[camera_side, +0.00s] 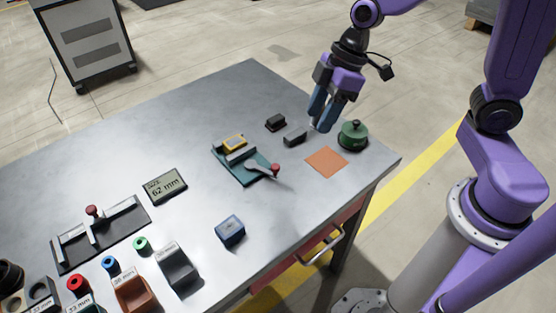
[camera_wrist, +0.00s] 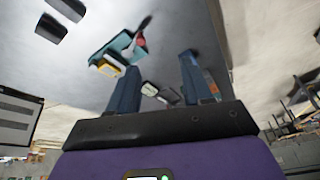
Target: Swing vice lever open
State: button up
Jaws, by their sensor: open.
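The vice (camera_side: 236,174) has a teal base and grey jaws and sits near the middle of the table. A yellow block (camera_side: 235,142) sits at its far jaw. In the wrist view the vice (camera_wrist: 118,48) lies up and left of centre, with the yellow block (camera_wrist: 106,67) and red knob (camera_wrist: 140,40) visible. My gripper (camera_side: 317,122) is open and empty, to the right of the vice and apart from it. Its two fingers (camera_wrist: 158,62) are spread in the wrist view.
Dark blocks (camera_side: 294,138) (camera_side: 276,122) stand between vice and gripper. An orange square (camera_side: 326,162) and a green knobbed object (camera_side: 353,135) lie at the right. A display reading 62 mm (camera_side: 165,186), a blue box (camera_side: 230,231) and a dark fixture (camera_side: 75,258) are left and front.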

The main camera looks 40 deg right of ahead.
jog(key=w, duration=0.4)
send_near(276, 166)
jog(key=shift+t, duration=0.3)
jog(key=x, duration=0.8)
jog(key=shift+s+f, duration=0.15)
jog(key=shift+f, duration=0.05)
grip_shut()
